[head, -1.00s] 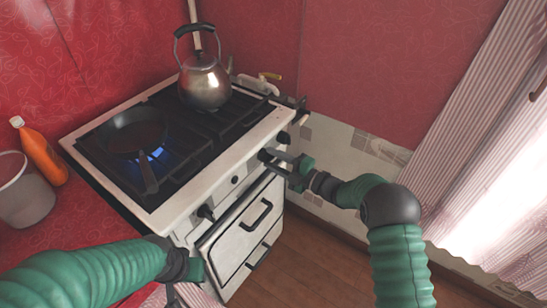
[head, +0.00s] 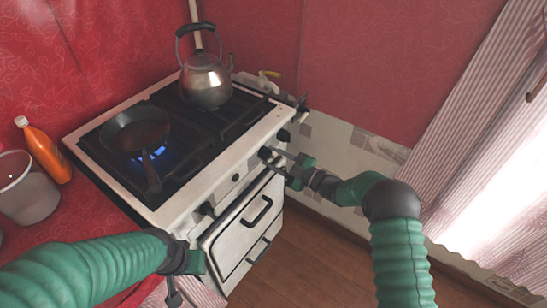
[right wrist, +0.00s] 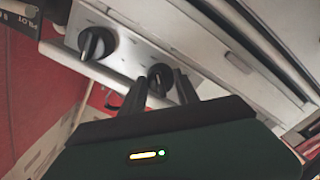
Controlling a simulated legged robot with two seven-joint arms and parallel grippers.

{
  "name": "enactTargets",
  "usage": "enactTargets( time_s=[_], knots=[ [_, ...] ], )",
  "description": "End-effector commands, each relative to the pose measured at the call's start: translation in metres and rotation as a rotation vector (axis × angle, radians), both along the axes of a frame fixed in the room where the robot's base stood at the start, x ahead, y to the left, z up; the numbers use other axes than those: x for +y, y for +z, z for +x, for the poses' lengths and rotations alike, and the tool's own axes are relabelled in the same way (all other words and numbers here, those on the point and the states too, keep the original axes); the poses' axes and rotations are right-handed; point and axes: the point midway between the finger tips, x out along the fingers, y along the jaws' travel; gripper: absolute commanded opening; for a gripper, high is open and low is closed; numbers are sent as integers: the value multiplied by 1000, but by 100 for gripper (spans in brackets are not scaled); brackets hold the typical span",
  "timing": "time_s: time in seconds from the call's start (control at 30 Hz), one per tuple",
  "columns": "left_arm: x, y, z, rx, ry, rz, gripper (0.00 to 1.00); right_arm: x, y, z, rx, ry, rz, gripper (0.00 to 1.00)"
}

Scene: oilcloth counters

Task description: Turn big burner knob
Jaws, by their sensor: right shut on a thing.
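The white gas stove (head: 175,212) carries a row of dark knobs along its front panel. My right gripper (head: 272,159) is at the right part of this panel, shut on a dark burner knob (head: 264,153). The right wrist view shows the knob (right wrist: 160,76) between the two dark fingers (right wrist: 160,88), which partly hide it. A second dark knob (head: 284,135) lies just right of it and also shows in the right wrist view (right wrist: 97,43). My left gripper (head: 188,264) is low in front of the stove's left side, its fingers too unclear to judge.
A frying pan (head: 134,131) sits over a blue flame (head: 163,152) on the left burner. A kettle (head: 206,82) stands at the back. An orange bottle (head: 45,150) and a grey bucket (head: 25,190) are on the red counter at left. The oven handle (head: 258,211) juts below the knobs.

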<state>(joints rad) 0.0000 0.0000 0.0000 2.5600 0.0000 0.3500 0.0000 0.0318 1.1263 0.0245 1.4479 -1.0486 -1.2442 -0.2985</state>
Motion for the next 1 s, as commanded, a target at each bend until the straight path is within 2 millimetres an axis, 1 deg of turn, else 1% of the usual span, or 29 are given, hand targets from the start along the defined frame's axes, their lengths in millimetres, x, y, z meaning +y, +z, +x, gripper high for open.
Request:
enactTargets(
  time_s=[0.03,0.3,0.33,0.47,0.7,0.8,0.87,0.97,1.0],
  knots=[
    [0,0,0,0,0,0,36,-3,-1,2,3,-10,-3,0],
    [0,0,0,0,0,0,36,-3,-2,2,4,-9,-4,0],
    [0,0,0,0,0,0,36,-3,-2,2,4,-9,-4,41],
    [0,0,0,0,0,0,36,-2,-2,1,3,-6,-3,58],
    [0,0,0,0,0,0,36,-1,0,-1,0,-1,-2,58],
    [0,1,0,0,0,0,36,-4,0,-2,1,-2,-2,58],
    [0,2,0,0,0,0,36,-9,1,-6,1,-2,-2,58],
    [0,6,0,0,0,0,36,-26,1,-18,2,-3,-3,58],
    [0,8,0,0,0,0,36,-34,1,-24,3,-5,-2,58]
  ],
)
